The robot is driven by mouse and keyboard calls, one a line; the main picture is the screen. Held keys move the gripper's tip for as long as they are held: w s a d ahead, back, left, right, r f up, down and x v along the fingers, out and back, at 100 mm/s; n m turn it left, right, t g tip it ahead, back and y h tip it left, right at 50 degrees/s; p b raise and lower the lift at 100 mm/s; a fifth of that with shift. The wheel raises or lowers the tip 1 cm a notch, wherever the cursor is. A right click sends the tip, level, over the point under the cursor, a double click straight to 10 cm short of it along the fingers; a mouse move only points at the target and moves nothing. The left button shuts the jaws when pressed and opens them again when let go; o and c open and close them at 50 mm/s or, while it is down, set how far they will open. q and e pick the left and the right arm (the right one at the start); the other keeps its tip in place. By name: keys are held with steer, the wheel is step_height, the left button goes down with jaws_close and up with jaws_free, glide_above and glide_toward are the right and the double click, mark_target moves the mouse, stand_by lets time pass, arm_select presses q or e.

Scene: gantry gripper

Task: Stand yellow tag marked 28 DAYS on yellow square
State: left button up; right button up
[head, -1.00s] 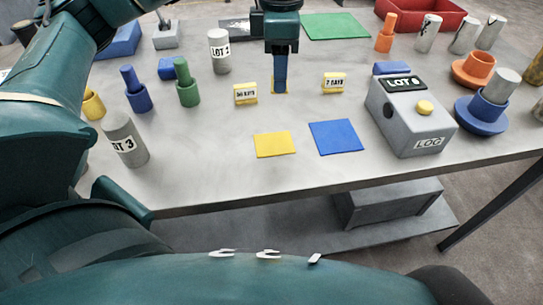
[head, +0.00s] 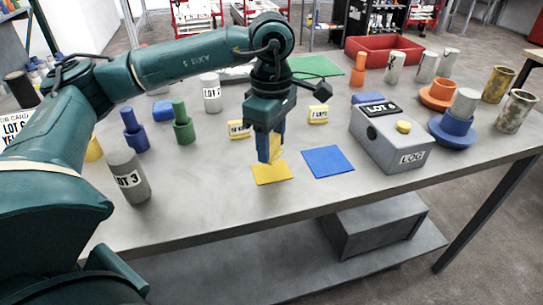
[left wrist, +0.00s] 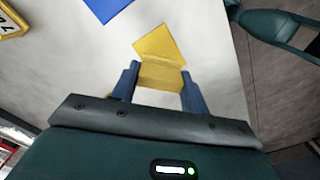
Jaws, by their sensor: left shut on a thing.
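My left gripper (head: 270,150) is shut on a yellow tag (head: 275,147), just above or at the yellow square (head: 271,174) on the grey table. In the left wrist view the held tag (left wrist: 160,76) sits between the blue fingers, with the yellow square (left wrist: 160,43) right beyond it. The tag's marking cannot be read, and I cannot tell whether it touches the square. My right gripper is not in view.
A blue square (head: 327,161) lies right of the yellow one. A grey LOG box (head: 398,145) stands farther right. A grey LOT 3 cylinder (head: 130,180) stands left, near the front edge. The table between cylinder and yellow square is clear.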

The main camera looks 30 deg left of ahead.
mark_target(271, 156)
arm_select(q)
steer(key=shift+f, duration=1.95)
steer(key=o, duration=1)
steer(key=shift+c, duration=0.2)
step_height(271, 156, up, 12)
steer(key=shift+r, duration=0.2)
